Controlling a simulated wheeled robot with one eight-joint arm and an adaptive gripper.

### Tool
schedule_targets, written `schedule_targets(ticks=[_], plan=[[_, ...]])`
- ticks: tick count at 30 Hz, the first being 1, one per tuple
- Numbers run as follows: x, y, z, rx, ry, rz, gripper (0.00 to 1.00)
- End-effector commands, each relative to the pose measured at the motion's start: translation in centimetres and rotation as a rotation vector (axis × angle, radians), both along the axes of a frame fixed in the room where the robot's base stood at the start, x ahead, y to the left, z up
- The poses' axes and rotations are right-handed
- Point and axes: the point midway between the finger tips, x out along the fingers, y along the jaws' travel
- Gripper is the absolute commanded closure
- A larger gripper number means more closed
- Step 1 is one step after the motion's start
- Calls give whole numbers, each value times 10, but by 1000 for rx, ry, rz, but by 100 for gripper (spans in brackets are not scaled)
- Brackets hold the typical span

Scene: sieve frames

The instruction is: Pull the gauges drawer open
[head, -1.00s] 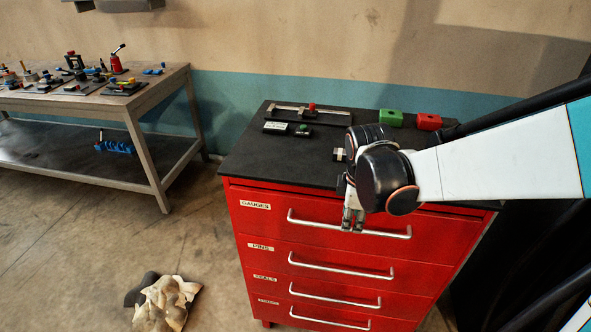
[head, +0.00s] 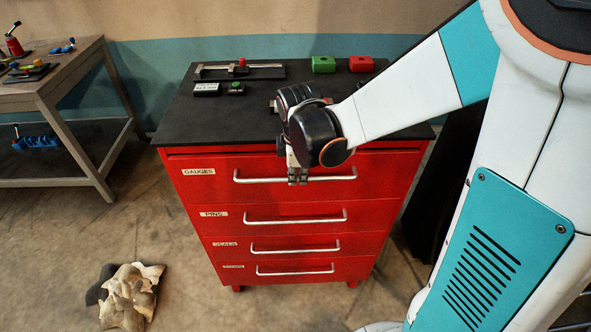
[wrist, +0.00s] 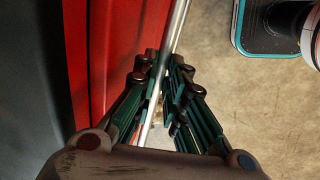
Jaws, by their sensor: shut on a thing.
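The gauges drawer (head: 225,170) is the top drawer of a red cabinet, with a white GAUGES label (head: 199,171) at its left. Its front looks flush or nearly flush with the cabinet; I cannot tell if there is a narrow gap. A silver bar handle (head: 330,178) runs across it and also shows in the wrist view (wrist: 178,25). My gripper (head: 298,181) is shut on this handle, near its middle. In the wrist view the fingers (wrist: 160,95) lie on both sides of the bar, which partly hides between them.
Three lower drawers with handles (head: 295,219) look shut. A crumpled cloth (head: 128,295) lies on the floor; a workbench (head: 75,75) stands left.

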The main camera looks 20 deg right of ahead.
Motion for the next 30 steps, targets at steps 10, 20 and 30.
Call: schedule_targets(ticks=[10,20,30], plan=[[-28,10,1,1,1,3,100],[-105,34,1,1,1,4,100],[-172,56,1,1,0,5,100]])
